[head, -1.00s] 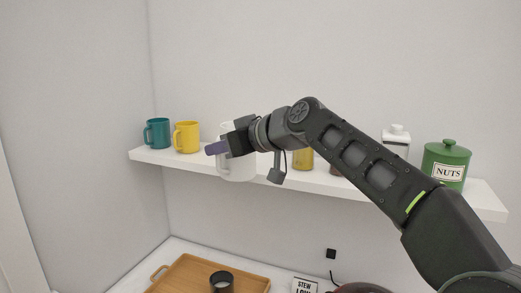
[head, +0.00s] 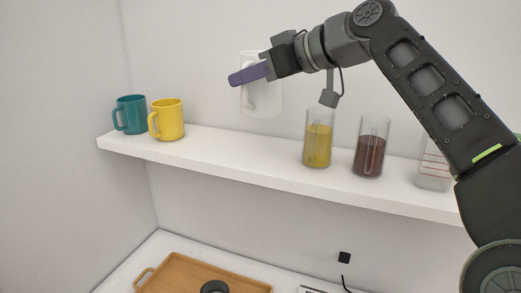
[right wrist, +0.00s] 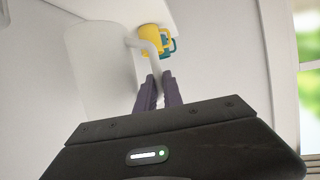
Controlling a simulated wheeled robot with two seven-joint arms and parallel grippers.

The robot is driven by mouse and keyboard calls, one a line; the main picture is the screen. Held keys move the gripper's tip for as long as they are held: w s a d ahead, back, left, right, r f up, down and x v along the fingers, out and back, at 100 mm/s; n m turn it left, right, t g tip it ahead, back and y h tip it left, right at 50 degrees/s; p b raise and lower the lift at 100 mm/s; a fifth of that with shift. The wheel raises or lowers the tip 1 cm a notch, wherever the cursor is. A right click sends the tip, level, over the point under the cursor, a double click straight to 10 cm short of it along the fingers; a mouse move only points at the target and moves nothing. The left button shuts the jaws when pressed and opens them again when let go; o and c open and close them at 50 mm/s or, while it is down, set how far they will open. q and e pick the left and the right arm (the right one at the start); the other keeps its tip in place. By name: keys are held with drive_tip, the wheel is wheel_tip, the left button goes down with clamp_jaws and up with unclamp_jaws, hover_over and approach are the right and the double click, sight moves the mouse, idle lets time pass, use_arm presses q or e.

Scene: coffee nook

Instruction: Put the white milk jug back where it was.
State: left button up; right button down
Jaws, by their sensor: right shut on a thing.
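The white milk jug (head: 264,98) is in the air above the shelf (head: 240,153), upright or nearly so, between the yellow mug and the glass of yellow contents. My right gripper (head: 248,75) is shut on the jug's handle side. In the right wrist view, the fingers (right wrist: 158,92) close at the lower part of the handle and the jug's pale body (right wrist: 92,68) is to their left. The jug's base looks clear of the shelf top. My left gripper is not in view.
A teal mug (head: 130,115) and a yellow mug (head: 168,120) stand at the shelf's left end. Glasses with yellow (head: 318,145) and dark brown (head: 369,155) contents stand to the right. The shelf between the yellow mug and yellow glass is bare. A wooden tray (head: 245,284) lies below.

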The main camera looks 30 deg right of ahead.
sight(246, 101)
drive_tip(key=shift+w+f, duration=0.1)
drive_tip(key=shift+f, duration=0.25)
wheel_tip(246, 101, down, 4)
drive_tip(key=shift+f+b, duration=0.1)
drive_tip(key=shift+b, duration=0.35)
drive_tip(key=shift+f, duration=0.45)
drive_tip(key=shift+f, duration=1.9)
drive_tip(key=shift+f, duration=0.15)
drive_tip(key=c, duration=1.5)
unclamp_jaws()
